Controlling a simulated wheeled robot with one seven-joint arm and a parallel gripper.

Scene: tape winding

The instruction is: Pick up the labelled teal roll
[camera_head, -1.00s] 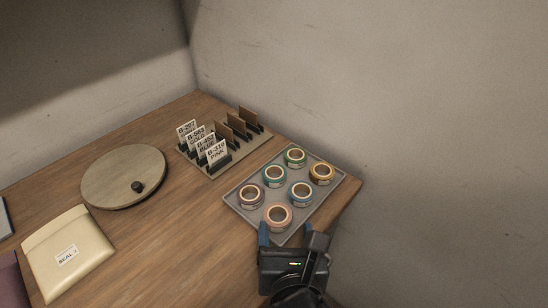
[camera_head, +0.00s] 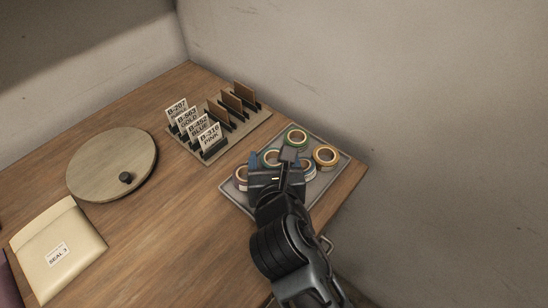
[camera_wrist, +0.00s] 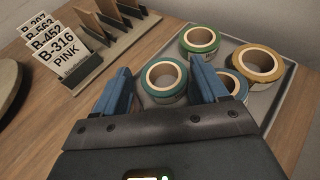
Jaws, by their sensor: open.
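A teal roll (camera_wrist: 164,95) with a tan core sits on the grey tray, between and just beyond my fingertips in the wrist view. In the head view the teal roll (camera_head: 268,157) is partly hidden by my gripper. My gripper (camera_head: 278,163) is open and empty over the tray. Its two blue fingers also frame the roll in the wrist view (camera_wrist: 160,68). I cannot read a label on the roll. A green roll (camera_wrist: 200,40) sits behind it, and a blue roll (camera_wrist: 232,82) lies to the right, partly behind the right finger.
The grey tray (camera_head: 337,178) also holds a gold roll (camera_head: 326,157) and a mauve roll (camera_head: 240,177). A card rack (camera_head: 240,133) with labelled cards stands at left. A round wooden disc (camera_head: 105,165) and an envelope (camera_head: 55,245) lie farther left. The wall is close behind.

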